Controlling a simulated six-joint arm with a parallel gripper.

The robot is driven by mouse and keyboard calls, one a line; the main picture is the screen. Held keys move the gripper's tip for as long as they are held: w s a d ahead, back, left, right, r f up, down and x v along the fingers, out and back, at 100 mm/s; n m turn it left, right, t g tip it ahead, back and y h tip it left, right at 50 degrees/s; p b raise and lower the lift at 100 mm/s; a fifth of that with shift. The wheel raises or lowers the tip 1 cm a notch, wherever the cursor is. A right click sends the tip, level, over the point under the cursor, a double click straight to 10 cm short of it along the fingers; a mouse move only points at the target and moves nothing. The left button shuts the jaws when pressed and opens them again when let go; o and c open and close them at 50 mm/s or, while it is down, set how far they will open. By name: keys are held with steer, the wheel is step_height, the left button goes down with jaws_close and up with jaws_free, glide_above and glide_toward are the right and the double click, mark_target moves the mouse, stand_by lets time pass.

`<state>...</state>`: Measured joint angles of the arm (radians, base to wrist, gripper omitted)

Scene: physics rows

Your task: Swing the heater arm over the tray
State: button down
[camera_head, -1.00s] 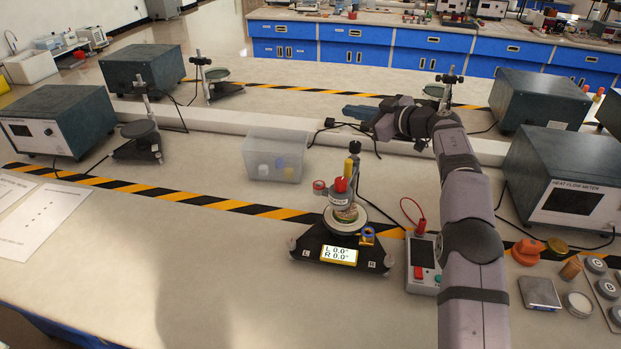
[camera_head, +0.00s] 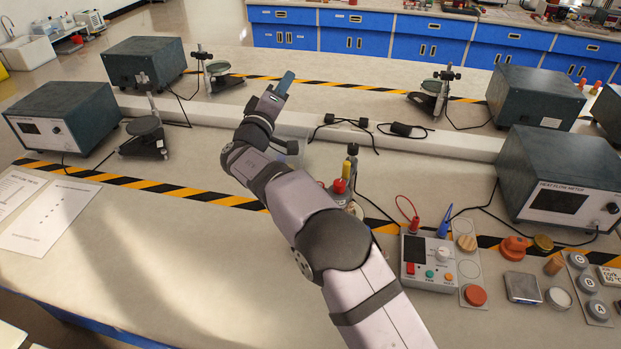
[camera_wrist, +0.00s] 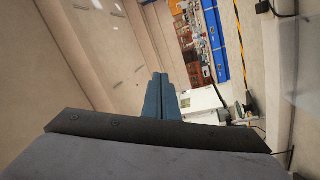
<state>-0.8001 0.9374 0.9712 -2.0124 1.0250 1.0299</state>
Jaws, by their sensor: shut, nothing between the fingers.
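The small bench instrument stands mid-table, mostly hidden behind my arm in the head view. Its red knob (camera_head: 340,186) and yellow upright handle (camera_head: 346,168) show above my forearm; these look like parts of the heater arm. A sliver of the pale round plate or tray (camera_head: 356,209) shows below them; how the heater arm lies relative to it cannot be told. My gripper (camera_head: 285,82) is shut and empty, raised beyond and to the left of the instrument, apart from it. In the wrist view its blue fingers (camera_wrist: 161,97) are together, pointing away over the lab.
A control box (camera_head: 428,262) with red and blue leads is right of the instrument. A heat flow meter (camera_head: 560,185) stands further right.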

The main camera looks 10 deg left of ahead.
steer(key=s+a+h, duration=0.2)
steer(key=s+h, duration=0.2)
steer(key=s, duration=0.8)
steer(key=s+d+f+n+g+h+b, duration=0.15)
steer(key=s+f, duration=0.35)
steer(key=f, duration=0.5)
steer(key=s+d+f+g+h+b, duration=0.1)
steer(key=s+f+g+b, duration=0.2)
steer(key=f, duration=0.6)
steer(key=w+d+p, duration=0.6)
steer(key=d+p, duration=0.1)
steer(key=d, duration=0.1)
steer(key=shift+w+d, duration=0.25)
steer(key=shift+w, duration=0.05)
steer(key=shift+f+t, duration=0.15)
steer(key=shift+t, duration=0.1)
